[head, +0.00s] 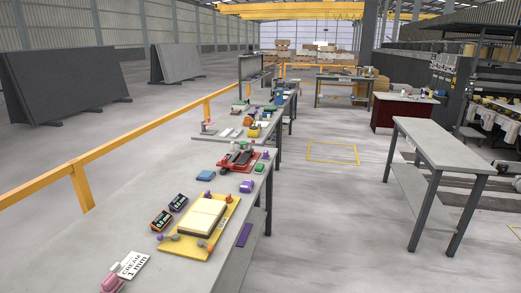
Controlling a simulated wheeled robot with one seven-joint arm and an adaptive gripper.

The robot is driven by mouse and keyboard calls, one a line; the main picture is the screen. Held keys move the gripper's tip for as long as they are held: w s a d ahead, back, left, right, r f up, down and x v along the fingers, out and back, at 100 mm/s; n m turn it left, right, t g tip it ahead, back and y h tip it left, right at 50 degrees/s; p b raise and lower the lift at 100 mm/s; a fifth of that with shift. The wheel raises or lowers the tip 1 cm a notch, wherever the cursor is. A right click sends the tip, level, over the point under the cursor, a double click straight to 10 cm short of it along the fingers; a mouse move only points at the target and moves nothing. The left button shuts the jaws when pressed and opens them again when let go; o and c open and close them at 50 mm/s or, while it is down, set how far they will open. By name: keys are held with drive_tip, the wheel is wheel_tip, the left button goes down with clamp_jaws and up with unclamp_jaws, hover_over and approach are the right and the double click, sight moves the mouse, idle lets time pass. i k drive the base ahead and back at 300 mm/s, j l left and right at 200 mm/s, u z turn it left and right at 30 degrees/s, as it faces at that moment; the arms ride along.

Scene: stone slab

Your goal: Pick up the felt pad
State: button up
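I cannot tell for sure which thing is the felt pad. A cream rectangular slab (203,217) lies on a yellow board (176,247) on the near grey workbench, with small grey and purple pieces around it. My gripper is not in view.
Two dark labelled boxes (162,220) and a "CREAM 1 mm" card (132,264) lie left of the board. A red tool (238,160) sits behind. A yellow rail (130,146) runs along the left. Open floor (325,220) separates the bench from an empty table (440,143).

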sight(266, 157)
drive_tip(key=i, duration=2.2)
drive_tip(key=i+u, duration=0.15)
drive_tip(key=i, duration=0.3)
drive_tip(key=i+l+u, duration=0.2)
drive_tip(key=i, duration=0.3)
drive_tip(key=i+l+u, duration=0.15)
drive_tip(key=i, duration=0.3)
drive_tip(key=i+l+u, duration=0.15)
drive_tip(key=i, duration=0.3)
